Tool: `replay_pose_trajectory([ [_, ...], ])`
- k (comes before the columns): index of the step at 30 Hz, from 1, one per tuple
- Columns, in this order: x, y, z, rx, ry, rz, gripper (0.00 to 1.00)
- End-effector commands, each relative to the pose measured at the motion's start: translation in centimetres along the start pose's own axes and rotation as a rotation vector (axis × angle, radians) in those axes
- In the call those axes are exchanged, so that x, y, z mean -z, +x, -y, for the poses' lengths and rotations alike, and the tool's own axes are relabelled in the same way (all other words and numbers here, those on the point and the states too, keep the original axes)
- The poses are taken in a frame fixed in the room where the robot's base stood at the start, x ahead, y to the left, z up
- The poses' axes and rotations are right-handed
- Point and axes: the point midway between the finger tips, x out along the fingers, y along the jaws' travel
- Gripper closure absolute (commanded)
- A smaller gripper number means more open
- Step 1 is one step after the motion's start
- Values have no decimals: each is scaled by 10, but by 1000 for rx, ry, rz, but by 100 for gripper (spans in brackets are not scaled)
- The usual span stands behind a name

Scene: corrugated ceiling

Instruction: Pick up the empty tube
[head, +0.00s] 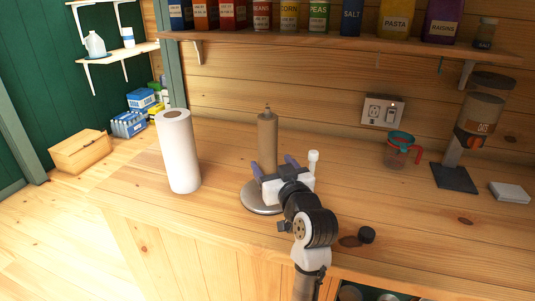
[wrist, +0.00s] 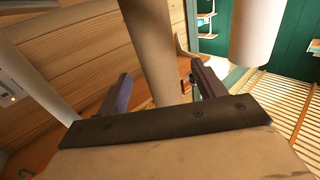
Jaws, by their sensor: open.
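The empty tube (head: 267,138) is a plain brown cardboard cylinder standing upright on a holder with a round grey base (head: 258,200) on the wooden counter. A thin tip shows above its top. My gripper (head: 273,165) is open, with its two purple fingers at the lower part of the tube from the near side. In the wrist view my gripper (wrist: 163,85) has a finger on either side of the tube (wrist: 152,45), which passes upright between them. I cannot tell whether either finger touches it. My gripper hides part of the tube's lower end and the base.
A white paper towel roll (head: 178,150) stands left of the tube and also shows in the wrist view (wrist: 257,30). A white-knobbed upright (head: 313,158) is close right of my gripper. A measuring cup (head: 401,148) stands farther right.

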Motion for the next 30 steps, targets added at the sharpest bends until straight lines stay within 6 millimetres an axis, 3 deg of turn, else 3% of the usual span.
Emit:
replay_pose_trajectory([
  [5,3,12,0,0,0,1,31],
  [10,14,37,0,2,1,1,31],
  [15,10,56,-1,0,-1,1,31],
  [23,9,59,-1,-1,-1,0,31],
  [30,9,58,-1,-1,-1,0,61],
])
